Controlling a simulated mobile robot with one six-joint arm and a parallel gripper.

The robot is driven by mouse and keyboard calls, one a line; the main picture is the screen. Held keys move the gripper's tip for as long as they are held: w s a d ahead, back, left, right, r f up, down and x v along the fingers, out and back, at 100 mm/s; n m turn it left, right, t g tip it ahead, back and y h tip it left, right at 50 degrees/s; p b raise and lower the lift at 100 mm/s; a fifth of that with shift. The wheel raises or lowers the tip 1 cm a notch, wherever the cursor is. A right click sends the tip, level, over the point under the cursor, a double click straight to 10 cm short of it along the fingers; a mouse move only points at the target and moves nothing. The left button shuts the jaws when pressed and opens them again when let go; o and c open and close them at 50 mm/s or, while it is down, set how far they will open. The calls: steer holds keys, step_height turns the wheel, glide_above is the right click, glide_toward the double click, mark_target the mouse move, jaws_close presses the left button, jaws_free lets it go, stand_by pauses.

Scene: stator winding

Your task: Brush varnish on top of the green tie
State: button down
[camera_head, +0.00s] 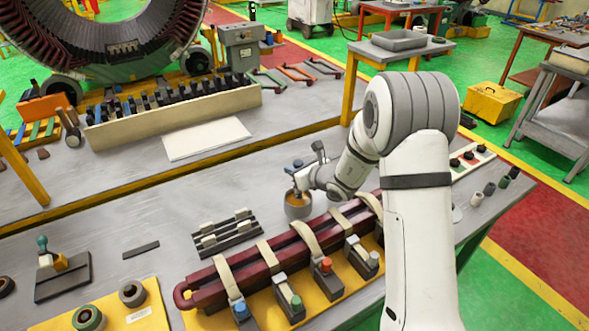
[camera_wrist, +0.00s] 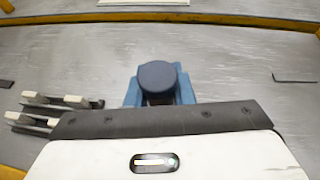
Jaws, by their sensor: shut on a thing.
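My gripper (camera_head: 301,176) is over a grey pot (camera_head: 298,208) with amber contents, at the far side of the coil. In the wrist view its blue jaws (camera_wrist: 132,92) are shut on a dark blue, round-topped handle (camera_wrist: 158,76), apparently the brush. Its bristle end is hidden there; in the head view I cannot tell whether it is inside the pot. A dark red coil (camera_head: 285,255) lies on a yellow base, crossed by several cream ties. The tie (camera_head: 268,256) nearest the green-topped block (camera_head: 295,301) is the second from the left, apart from my gripper.
Blocks with blue (camera_head: 241,311) and red (camera_head: 326,265) tops stand along the coil's near side. A black rack with pale blocks (camera_head: 225,233) is left of the pot. A stand with a teal-knobbed tool (camera_head: 62,275) is at far left. The table between is mostly clear.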

steer(key=shift+f+b, duration=0.55)
steer(key=shift+b, duration=0.05)
stand_by(0.4)
steer(key=shift+f+b, duration=0.1)
steer(key=shift+b, duration=0.4)
stand_by(1.9)
steer(key=shift+r+p, duration=1.45)
steer(key=shift+r, duration=2.15)
